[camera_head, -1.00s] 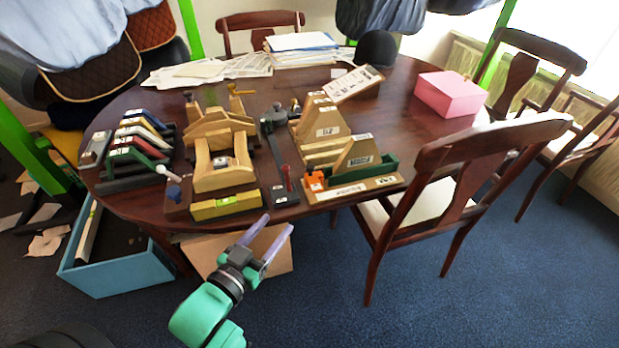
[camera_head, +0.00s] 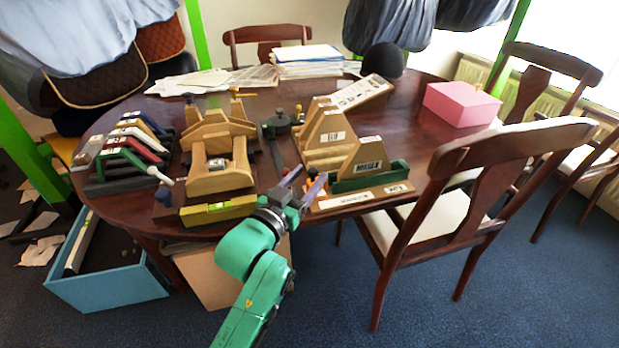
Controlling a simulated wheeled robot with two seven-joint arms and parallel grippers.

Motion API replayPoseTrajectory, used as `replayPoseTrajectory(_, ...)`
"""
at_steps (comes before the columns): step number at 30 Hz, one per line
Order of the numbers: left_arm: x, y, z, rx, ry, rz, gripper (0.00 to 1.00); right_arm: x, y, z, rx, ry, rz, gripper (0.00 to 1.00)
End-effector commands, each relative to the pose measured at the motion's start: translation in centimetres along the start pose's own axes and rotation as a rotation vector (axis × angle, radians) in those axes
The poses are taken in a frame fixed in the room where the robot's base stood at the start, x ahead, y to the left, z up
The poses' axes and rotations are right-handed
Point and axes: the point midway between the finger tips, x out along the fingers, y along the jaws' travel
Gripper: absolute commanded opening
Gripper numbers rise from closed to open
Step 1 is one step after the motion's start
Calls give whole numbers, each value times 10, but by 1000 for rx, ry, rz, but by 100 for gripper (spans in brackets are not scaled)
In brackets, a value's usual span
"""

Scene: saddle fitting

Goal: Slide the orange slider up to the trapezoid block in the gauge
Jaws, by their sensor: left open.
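The gauge is a pale wooden base (camera_head: 378,193) at the table's front edge, with a green channel wall (camera_head: 372,177) on it. The tan trapezoid block (camera_head: 366,157) stands in the gauge, upright, with a label on its face. The orange slider (camera_head: 312,173) is at the gauge's left end, left of the block and mostly hidden by my gripper. My left gripper (camera_head: 309,176) is open, its purple fingers at the slider. I cannot tell whether they touch it. My right gripper is not in view.
Stepped wooden blocks (camera_head: 323,131) stand just behind the gauge. A wooden saddle form (camera_head: 219,174) and a yellow level bar (camera_head: 218,210) are to the left. A chair (camera_head: 440,210) stands close on the right. A pink box (camera_head: 461,103) lies farther back.

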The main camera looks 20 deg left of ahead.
Motion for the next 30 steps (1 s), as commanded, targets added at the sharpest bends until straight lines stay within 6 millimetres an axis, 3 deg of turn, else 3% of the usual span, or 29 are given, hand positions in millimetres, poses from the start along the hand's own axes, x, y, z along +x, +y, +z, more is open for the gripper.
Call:
replayPoseTrajectory(3, 10, 0, 0, 0, 0, 0, 58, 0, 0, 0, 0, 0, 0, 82)
replayPoseTrajectory(10, 11, 0, 0, 0, 0, 0, 58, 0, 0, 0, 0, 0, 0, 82)
replayPoseTrajectory(12, 11, 0, 0, 0, 0, 0, 32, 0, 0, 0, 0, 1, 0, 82)
replayPoseTrajectory(15, 11, 0, 0, 0, 0, 0, 0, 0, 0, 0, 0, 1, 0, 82)
replayPoseTrajectory(30, 11, 0, 0, 0, 0, 0, 0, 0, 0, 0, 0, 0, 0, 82)
